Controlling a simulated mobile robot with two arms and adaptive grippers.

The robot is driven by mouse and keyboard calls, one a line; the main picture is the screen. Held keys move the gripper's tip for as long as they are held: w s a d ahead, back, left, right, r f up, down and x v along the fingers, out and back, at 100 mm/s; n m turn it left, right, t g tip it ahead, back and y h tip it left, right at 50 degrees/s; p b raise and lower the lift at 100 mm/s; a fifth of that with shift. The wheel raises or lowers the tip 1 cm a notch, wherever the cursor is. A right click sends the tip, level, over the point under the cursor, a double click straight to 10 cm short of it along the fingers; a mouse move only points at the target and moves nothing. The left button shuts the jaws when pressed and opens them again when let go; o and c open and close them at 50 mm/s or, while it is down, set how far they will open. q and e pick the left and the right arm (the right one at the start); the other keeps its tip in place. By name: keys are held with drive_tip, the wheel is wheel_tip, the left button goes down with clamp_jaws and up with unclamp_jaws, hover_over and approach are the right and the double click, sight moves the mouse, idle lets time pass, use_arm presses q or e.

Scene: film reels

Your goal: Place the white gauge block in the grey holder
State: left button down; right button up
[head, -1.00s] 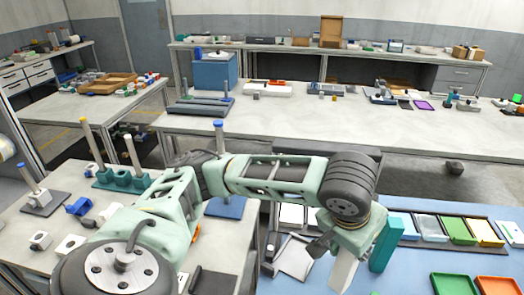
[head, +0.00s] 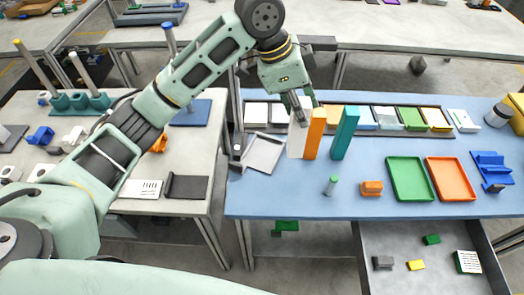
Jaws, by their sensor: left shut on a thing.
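The white gauge block (head: 296,142) is a tall, narrow block, roughly upright, just left of an orange block (head: 315,134) in the head view. My left gripper (head: 300,112) points down from above and is shut on its top end. I cannot tell whether its base touches the blue table. A light grey, shallow tray-like piece (head: 262,153), turned at an angle, lies left of the block; it may be the grey holder. My right gripper is not in view.
A teal block (head: 345,133) stands right of the orange one. Behind is a dark rack with several coloured slots. Green (head: 408,178) and orange (head: 450,179) trays lie to the right.

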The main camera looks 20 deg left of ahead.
use_arm(q)
drive_tip(key=w+a+f+p, duration=0.4)
drive_tip(key=a+f, duration=0.6)
drive_tip(key=f, duration=0.1)
drive_tip(key=shift+w+a, duration=0.3)
drive_tip(key=shift+w, duration=0.1)
drive_tip(key=c, duration=1.3)
unclamp_jaws()
drive_tip(key=shift+f, duration=0.1)
drive_tip(key=b+v, duration=0.2)
drive_tip(key=v, duration=1)
